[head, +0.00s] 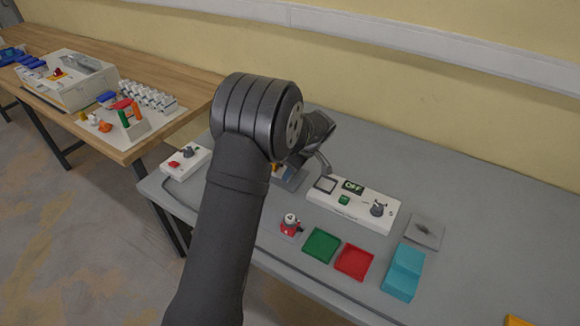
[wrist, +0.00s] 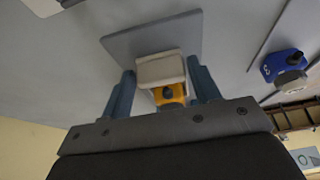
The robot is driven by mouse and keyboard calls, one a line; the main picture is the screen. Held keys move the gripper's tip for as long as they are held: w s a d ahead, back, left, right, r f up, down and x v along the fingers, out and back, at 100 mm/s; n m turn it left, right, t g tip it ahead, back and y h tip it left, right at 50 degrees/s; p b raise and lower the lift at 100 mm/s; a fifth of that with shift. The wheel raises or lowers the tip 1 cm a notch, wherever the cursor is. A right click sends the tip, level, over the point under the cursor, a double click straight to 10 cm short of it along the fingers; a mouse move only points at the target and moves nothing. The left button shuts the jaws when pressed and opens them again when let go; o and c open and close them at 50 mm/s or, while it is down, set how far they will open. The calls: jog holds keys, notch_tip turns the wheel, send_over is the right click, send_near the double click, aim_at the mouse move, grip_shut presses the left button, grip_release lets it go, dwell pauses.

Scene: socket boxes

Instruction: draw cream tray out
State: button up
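In the wrist view a cream piece (wrist: 158,70) with rounded edges lies between the two blue-grey fingers of my gripper (wrist: 162,66). I cannot tell for sure that it is the cream tray. A yellow-orange part (wrist: 157,94) with a dark round knob shows on its near side. Behind them is a flat grey plate (wrist: 180,33). The fingers stand well apart, one on each side of the cream piece. Their inner edges look very near it, but I cannot tell whether they touch. In the head view my arm hides most of this spot; a bit of orange (head: 276,168) shows.
A white panel (head: 322,198) with an OFF display stands right of my gripper. In front are a red piece (head: 290,226), a green tray (head: 321,245), a red tray (head: 354,261) and a teal block (head: 403,272). A white button box (head: 186,162) is left. A blue knobbed piece (wrist: 283,66) is near.

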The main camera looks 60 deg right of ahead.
jog(key=shift+o, duration=1.3)
jog(key=shift+s, duration=0.1)
jog(key=v, duration=1.7)
jog(key=shift+r, duration=0.15)
jog(key=x, duration=1.7)
jog(key=shift+w+f, duration=0.2)
jog(key=shift+r, duration=0.1)
